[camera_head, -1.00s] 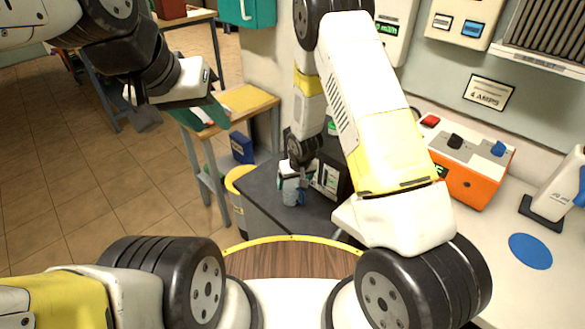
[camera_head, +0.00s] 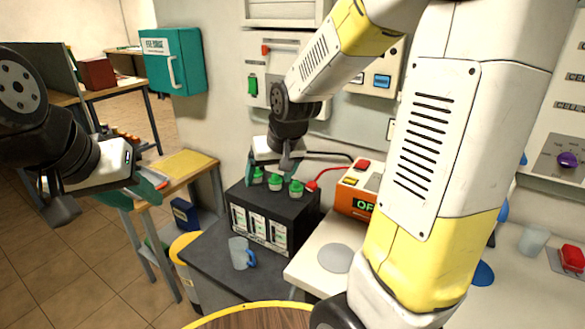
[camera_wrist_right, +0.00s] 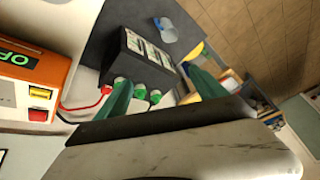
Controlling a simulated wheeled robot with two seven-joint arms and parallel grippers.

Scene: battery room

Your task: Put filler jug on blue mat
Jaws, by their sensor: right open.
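The filler jug (camera_head: 240,252), a clear cup with a blue handle, stands upright on the dark low table in front of the black battery (camera_head: 268,225). The right wrist view also shows the jug (camera_wrist_right: 168,31), beyond the battery. My right gripper (camera_head: 272,172) is open and empty above the battery's green caps, up and back from the jug. Its green fingers (camera_wrist_right: 157,76) are spread in the right wrist view. The blue mat (camera_head: 484,273), a flat disc on the right counter, is partly hidden by my right arm. My left gripper (camera_head: 105,198) is open and empty at left.
A grey disc (camera_head: 336,258) lies on the near counter beside the orange charger (camera_head: 356,199). A red cable runs from the charger to the battery. A wooden-topped table (camera_head: 185,165) and a yellow-rimmed bin (camera_head: 186,252) stand left. A clear cup (camera_head: 533,240) is at right.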

